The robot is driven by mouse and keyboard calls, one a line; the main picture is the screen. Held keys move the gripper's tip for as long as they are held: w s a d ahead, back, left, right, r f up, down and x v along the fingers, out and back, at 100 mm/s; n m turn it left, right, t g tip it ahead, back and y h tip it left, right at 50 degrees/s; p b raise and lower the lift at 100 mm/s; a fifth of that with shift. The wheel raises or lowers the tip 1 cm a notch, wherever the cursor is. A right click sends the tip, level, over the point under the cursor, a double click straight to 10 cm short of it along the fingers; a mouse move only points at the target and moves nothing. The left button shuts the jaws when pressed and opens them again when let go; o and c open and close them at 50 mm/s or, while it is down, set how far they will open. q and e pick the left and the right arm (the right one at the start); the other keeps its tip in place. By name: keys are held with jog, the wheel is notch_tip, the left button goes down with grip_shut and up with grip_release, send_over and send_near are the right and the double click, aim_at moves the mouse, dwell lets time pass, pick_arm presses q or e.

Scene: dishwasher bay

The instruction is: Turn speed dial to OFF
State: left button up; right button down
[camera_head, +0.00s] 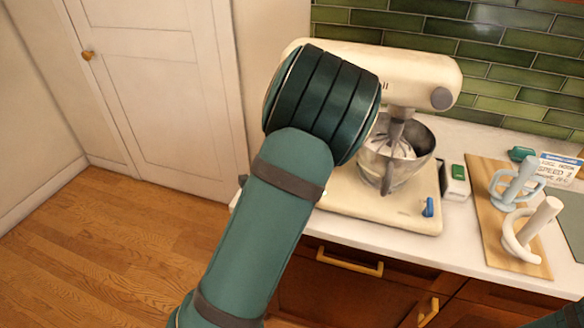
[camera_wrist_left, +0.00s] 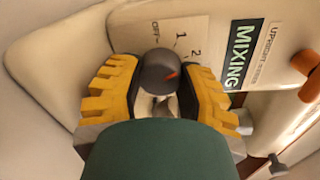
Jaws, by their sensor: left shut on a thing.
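The speed dial (camera_wrist_left: 156,72) is a dark grey round knob with an orange-red mark, seen in the left wrist view on the cream mixer's side. Its mark points right, away from the OFF label (camera_wrist_left: 154,30) and past the printed 1 and 2. My left gripper (camera_wrist_left: 160,85) has its yellow fingers on either side of the dial and is shut on it. In the head view the stand mixer (camera_head: 425,72) stands on the counter; my left arm hides the dial and the left gripper. My right gripper is out of view.
A metal bowl (camera_head: 420,160) with a whisk sits under the mixer head. To its right are a small box with a green switch (camera_head: 456,180) and a wooden board (camera_head: 492,225) holding attachments. A MIXING label (camera_wrist_left: 240,55) is beside the dial.

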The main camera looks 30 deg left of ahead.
pick_arm(q)
jog(key=n, duration=0.2)
jog(key=n+b, duration=0.1)
jog(key=n, duration=0.1)
jog(key=shift+w+a+r+h, duration=0.1)
jog(key=shift+a+r+h, duration=0.05)
jog(key=shift+h, duration=0.15)
jog(key=n+b, duration=0.3)
jog(key=n, duration=0.1)
jog(key=shift+t, duration=0.3)
jog(key=shift+n+h+b, duration=0.3)
jog(key=shift+n+b, duration=0.3)
jog(key=shift+n, duration=1.1)
jog(key=o, duration=1.2)
jog(key=shift+o, duration=0.2)
jog(key=shift+f, duration=0.2)
